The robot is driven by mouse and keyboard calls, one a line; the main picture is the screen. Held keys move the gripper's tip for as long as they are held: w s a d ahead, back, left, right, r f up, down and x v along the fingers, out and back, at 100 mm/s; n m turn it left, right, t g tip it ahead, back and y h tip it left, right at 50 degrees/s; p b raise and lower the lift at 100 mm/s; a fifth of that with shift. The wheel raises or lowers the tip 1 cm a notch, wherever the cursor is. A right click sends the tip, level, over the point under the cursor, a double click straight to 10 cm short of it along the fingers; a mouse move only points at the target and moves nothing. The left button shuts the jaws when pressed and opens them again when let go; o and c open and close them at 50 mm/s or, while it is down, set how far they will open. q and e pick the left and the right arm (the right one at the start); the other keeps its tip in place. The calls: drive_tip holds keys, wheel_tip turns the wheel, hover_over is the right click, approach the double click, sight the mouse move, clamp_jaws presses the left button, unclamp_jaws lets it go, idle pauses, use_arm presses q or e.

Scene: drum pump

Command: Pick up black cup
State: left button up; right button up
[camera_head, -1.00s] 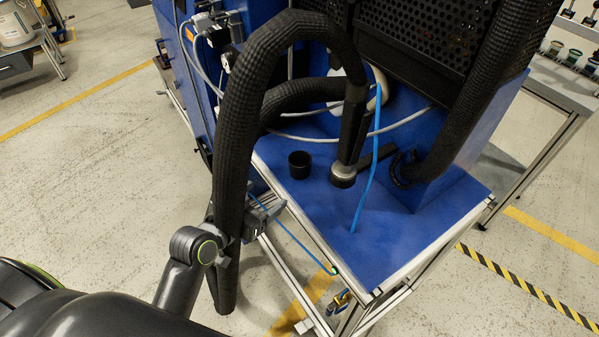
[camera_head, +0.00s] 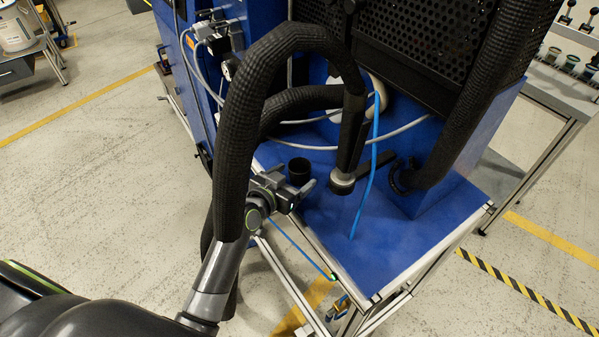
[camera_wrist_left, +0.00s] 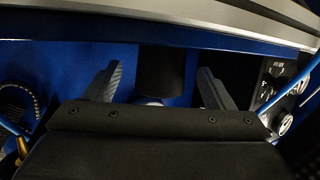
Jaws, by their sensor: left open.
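The black cup (camera_head: 299,169) stands upright on the blue machine deck near its left edge. My left gripper (camera_head: 298,194) is at the deck's edge, just in front of the cup, with its fingers apart. In the left wrist view, the dark cup (camera_wrist_left: 160,72) shows between the two grey fingers of my left gripper (camera_wrist_left: 160,80), with a gap on each side. The gripper body hides part of the cup there. My right gripper is in neither view.
A thick black ribbed hose (camera_head: 235,140) arches beside my left arm. A nozzle with a silver collar (camera_head: 343,182) and a thin blue tube (camera_head: 368,185) stand right of the cup. The front right of the blue deck (camera_head: 410,235) is clear.

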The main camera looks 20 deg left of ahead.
sight(304, 167)
use_arm(q)
drive_tip(key=shift+p+x, duration=0.4)
drive_tip(key=shift+x, duration=2.2)
drive_tip(key=shift+r, duration=0.2)
drive_tip(key=c, duration=1)
